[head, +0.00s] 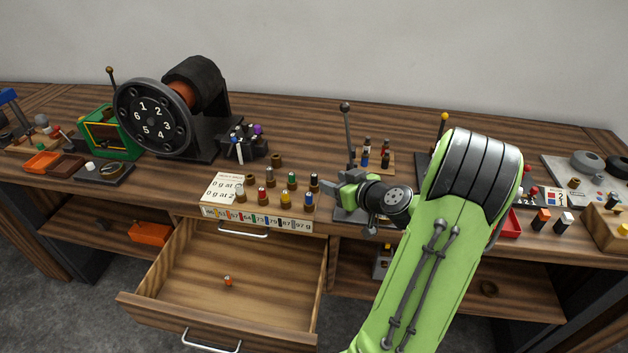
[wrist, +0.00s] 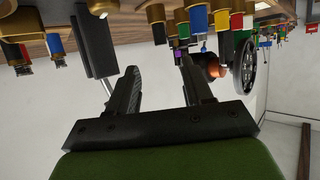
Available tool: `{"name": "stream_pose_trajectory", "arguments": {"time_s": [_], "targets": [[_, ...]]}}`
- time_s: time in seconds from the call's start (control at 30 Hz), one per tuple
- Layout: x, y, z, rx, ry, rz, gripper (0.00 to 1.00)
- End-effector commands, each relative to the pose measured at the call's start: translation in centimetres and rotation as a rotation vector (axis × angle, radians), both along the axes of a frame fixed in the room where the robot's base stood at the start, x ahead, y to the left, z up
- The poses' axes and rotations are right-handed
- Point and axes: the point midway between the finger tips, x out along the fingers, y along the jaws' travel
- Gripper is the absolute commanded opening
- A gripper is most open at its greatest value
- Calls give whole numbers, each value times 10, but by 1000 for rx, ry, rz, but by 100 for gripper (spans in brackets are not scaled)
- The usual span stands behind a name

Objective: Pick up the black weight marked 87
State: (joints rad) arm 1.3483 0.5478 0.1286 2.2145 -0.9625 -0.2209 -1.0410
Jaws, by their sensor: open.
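A weight with a brass base and a black upper part (head: 314,184) stands at the right end of the back row on the box with the coloured number strip. It appears to be the black weight; its number is too small to read. It also shows upside down in the wrist view (wrist: 157,31), ahead of the fingers. My gripper (head: 335,186) is just right of this weight, pointing left. In the wrist view my gripper (wrist: 160,66) has its two fingers apart and nothing between them.
A blue weight (head: 309,202) and a yellow weight (head: 286,200) stand close by. An upright lever (head: 347,130) rises behind my gripper. The drawer (head: 180,282) below is pulled open, with a small orange-topped piece (head: 228,281) inside.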

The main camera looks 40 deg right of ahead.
Motion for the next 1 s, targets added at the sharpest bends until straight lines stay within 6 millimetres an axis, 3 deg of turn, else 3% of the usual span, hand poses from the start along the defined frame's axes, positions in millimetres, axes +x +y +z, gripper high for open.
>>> {"name": "stream_pose_trajectory", "arguments": {"time_s": [0.43,0.7,1.0], "targets": [[66,-7,-29,1,1,3,50],[72,-8,-32,0,2,-1,50],[72,-8,-32,0,2,0,6]]}}
